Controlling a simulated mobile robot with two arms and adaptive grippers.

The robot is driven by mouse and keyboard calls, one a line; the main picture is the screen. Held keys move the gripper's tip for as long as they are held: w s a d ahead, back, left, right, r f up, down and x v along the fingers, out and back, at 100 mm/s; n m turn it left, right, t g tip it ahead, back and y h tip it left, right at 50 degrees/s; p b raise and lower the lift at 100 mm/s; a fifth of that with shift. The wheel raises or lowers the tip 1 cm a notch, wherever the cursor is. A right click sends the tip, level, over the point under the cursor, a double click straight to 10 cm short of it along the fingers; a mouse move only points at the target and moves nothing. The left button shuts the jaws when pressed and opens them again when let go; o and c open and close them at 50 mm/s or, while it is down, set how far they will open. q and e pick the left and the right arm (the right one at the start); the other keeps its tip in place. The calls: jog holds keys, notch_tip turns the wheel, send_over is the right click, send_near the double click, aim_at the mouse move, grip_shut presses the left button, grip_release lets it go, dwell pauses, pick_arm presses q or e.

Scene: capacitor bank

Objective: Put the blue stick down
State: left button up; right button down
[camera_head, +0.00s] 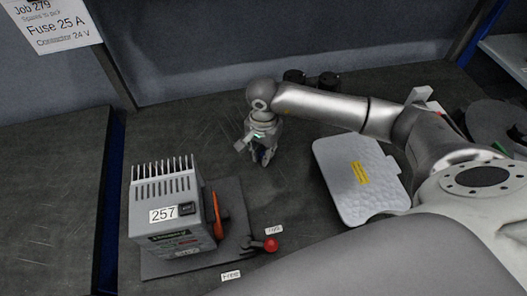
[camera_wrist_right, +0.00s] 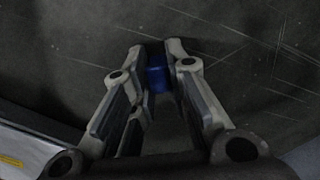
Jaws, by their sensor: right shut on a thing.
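My right gripper (camera_head: 262,155) points down at the dark bench top, behind the middle of the bench in the head view. In the right wrist view my right gripper (camera_wrist_right: 160,62) is shut on a blue stick (camera_wrist_right: 156,76), seen nearly end-on between the fingertips. In the head view only a small dark-blue bit shows at the fingertips. I cannot tell whether the stick's lower end touches the bench. My left gripper is not in view.
A grey finned unit marked 257 (camera_head: 152,226) stands on a dark plate (camera_head: 234,190) with an orange handle (camera_head: 220,217) and a red ball knob (camera_head: 271,245). A white tray (camera_head: 335,160) lies right of the gripper. Black cylinders (camera_head: 328,82) stand behind. Bench left of the gripper is clear.

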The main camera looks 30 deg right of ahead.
aim_at(263, 153)
jog(key=c, duration=1.4)
grip_release()
jog(key=shift+r+p, duration=0.35)
jog(key=shift+p, duration=0.1)
notch_tip(263, 153, up, 12)
jog(key=shift+r+b, duration=0.2)
jog(key=shift+b, duration=0.2)
